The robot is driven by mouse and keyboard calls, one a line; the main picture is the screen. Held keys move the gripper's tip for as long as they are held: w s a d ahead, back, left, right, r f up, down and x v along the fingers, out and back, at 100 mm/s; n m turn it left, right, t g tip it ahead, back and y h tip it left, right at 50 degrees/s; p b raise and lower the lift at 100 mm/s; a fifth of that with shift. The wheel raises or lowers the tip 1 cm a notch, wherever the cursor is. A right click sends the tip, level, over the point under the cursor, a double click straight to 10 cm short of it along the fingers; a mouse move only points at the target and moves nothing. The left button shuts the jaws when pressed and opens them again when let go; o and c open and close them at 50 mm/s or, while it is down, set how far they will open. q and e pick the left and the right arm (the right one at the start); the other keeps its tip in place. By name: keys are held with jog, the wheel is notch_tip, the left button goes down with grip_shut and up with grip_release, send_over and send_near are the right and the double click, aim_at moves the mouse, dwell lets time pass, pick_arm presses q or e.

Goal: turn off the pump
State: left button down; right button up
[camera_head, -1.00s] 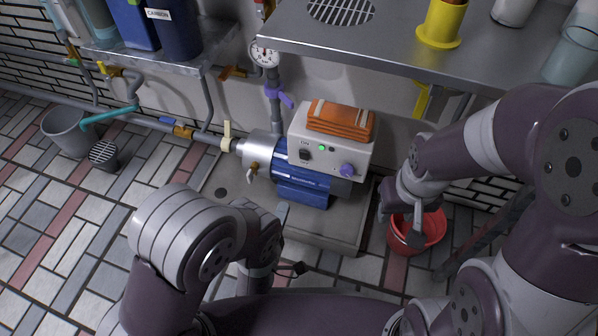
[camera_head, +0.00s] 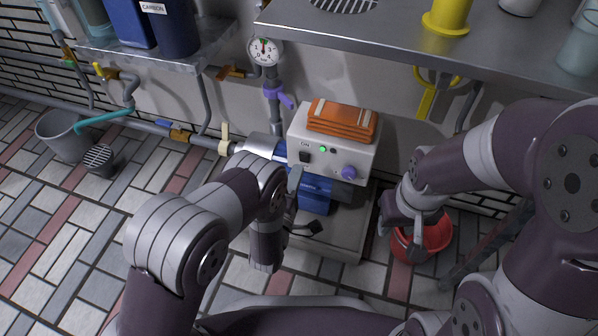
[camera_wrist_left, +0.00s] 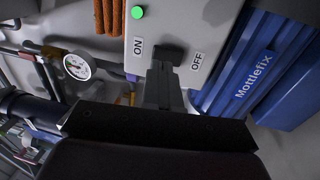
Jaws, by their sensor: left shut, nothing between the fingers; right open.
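The pump (camera_head: 314,190) has a blue motor labelled "Mottlefix", with a white control box (camera_head: 332,152) on top. A green light (camera_head: 323,149) glows on the box face, beside a black switch (camera_head: 304,156) and a purple knob (camera_head: 348,173). In the left wrist view the switch (camera_wrist_left: 172,53) sits between the labels ON and OFF, and the green light (camera_wrist_left: 137,12) is lit. My left gripper (camera_head: 296,178) is shut and empty, its tips just in front of the switch; contact cannot be told. My right gripper (camera_head: 402,236) is open at the red bucket (camera_head: 434,236).
Folded orange cloth (camera_head: 342,119) lies on the box. A gauge (camera_head: 264,51) and purple-handled valve (camera_head: 279,96) stand on the pipe behind. A metal shelf (camera_head: 390,40) overhangs at the back right. A grey bucket (camera_head: 62,135) stands on the tiled floor at left.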

pick_arm(q)
jog(key=shift+b+x, duration=0.45)
jog(key=shift+x, duration=0.85)
pick_arm(e)
jog(key=shift+f, duration=0.85)
pick_arm(q)
jog(key=r+g+p, duration=0.1)
jog(key=p, duration=0.2)
jog(key=w+r+g+p, duration=0.1)
jog(key=p, duration=0.2)
jog(key=shift+d+r+y+p, duration=0.15)
jog(key=shift+y+p, duration=0.15)
jog(key=shift+y, duration=0.1)
jog(key=shift+f+b, duration=0.5)
jog(key=shift+w+r, duration=0.1)
pick_arm(e)
notch_tip(320, 180, up, 6)
jog(key=shift+s+f, duration=0.15)
pick_arm(q)
jog(key=shift+s, duration=0.3)
jog(key=p, duration=0.6)
send_near(303, 155)
jog(key=shift+v, duration=2.65)
pick_arm(e)
jog(key=shift+r, duration=2.8)
